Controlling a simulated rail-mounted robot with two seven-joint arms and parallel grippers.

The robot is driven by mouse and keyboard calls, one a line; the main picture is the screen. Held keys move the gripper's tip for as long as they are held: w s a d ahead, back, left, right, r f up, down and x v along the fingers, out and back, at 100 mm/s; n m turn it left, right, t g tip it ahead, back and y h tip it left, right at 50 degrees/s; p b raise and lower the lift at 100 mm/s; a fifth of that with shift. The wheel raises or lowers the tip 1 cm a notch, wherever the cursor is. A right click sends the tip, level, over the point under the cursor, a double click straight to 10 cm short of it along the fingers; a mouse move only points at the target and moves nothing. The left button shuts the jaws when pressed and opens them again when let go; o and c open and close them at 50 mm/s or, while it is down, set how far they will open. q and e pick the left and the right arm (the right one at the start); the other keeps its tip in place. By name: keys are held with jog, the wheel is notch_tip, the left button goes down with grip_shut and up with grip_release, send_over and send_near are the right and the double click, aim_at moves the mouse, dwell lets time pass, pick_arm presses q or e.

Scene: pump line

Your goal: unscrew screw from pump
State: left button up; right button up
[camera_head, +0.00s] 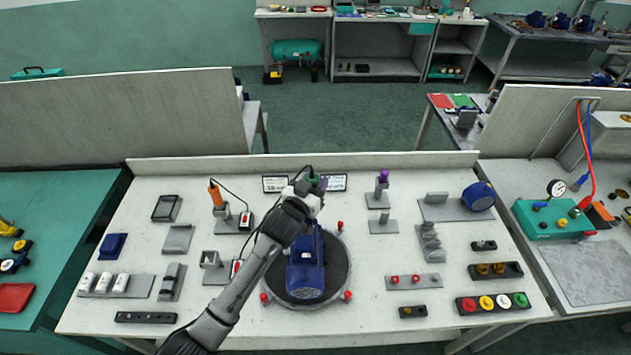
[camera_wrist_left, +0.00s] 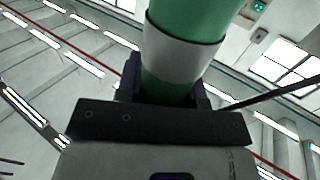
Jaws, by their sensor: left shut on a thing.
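The blue pump (camera_head: 306,270) rests on a dark round plate (camera_head: 338,262) in the middle of the bench. My left arm reaches across it, hiding part of its left and far side. My left gripper (camera_head: 314,187) is beyond the pump and shut on a green corded tool (camera_head: 313,178), probably a screwdriver. In the left wrist view the tool's green body (camera_wrist_left: 172,72) with a grey band stands between the jaws, a dark cord beside it. I cannot make out the screw or the tool's tip. My right gripper is not in view.
An orange corded tool (camera_head: 215,194) stands in a holder at the left. Red knobs (camera_head: 348,295) surround the round plate. A purple-topped tool (camera_head: 382,178) and several small fixtures stand at the right. A low back wall (camera_head: 400,163) borders the bench.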

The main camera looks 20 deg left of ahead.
pick_arm(q)
jog(key=shift+f, duration=0.4)
dwell(0.8)
jog(key=shift+f, duration=0.1)
dwell(0.7)
jog(key=shift+p, duration=0.45)
dwell(0.5)
dwell(0.5)
jog(key=shift+p, duration=0.3)
dwell(0.4)
dwell(0.3)
jog(key=shift+r+p, duration=0.2)
jog(key=shift+p, duration=0.1)
jog(key=shift+r, duration=0.15)
dwell(0.8)
